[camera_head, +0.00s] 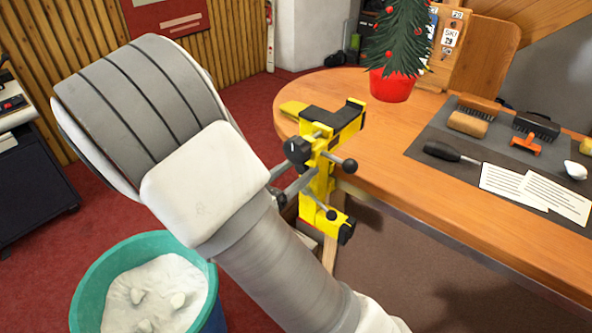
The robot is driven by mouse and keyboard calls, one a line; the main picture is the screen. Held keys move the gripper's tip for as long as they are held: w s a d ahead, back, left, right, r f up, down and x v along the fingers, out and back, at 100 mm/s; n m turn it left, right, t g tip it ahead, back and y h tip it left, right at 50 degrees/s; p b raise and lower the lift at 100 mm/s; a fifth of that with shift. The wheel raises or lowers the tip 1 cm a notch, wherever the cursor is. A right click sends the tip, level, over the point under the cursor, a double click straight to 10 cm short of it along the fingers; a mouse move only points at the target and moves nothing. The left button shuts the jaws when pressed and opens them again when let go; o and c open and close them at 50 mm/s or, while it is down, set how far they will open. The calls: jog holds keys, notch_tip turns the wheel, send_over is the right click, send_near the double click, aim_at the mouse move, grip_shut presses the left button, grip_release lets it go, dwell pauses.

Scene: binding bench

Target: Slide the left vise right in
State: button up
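A yellow and black vise (318,170) is fixed at the left end of the wooden table, at its edge. Its top part lies over the tabletop and its lower part hangs below the edge. Black knobs show on it, and short grey bars (296,186) stick out to the left; I cannot tell whether they belong to the vise. My arm fills the middle left and covers the left side of the vise. I cannot make out my gripper, nor whether anything touches the vise. No second vise is in view.
The wooden table (440,215) carries a small tree in a red pot (391,86) near the vise. A dark mat (455,138) with brushes, a screwdriver and papers lies to the right. A teal bin (88,300) with white contents stands at bottom left. Red floor lies beyond.

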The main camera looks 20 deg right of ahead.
grip_shut()
dwell(1.2)
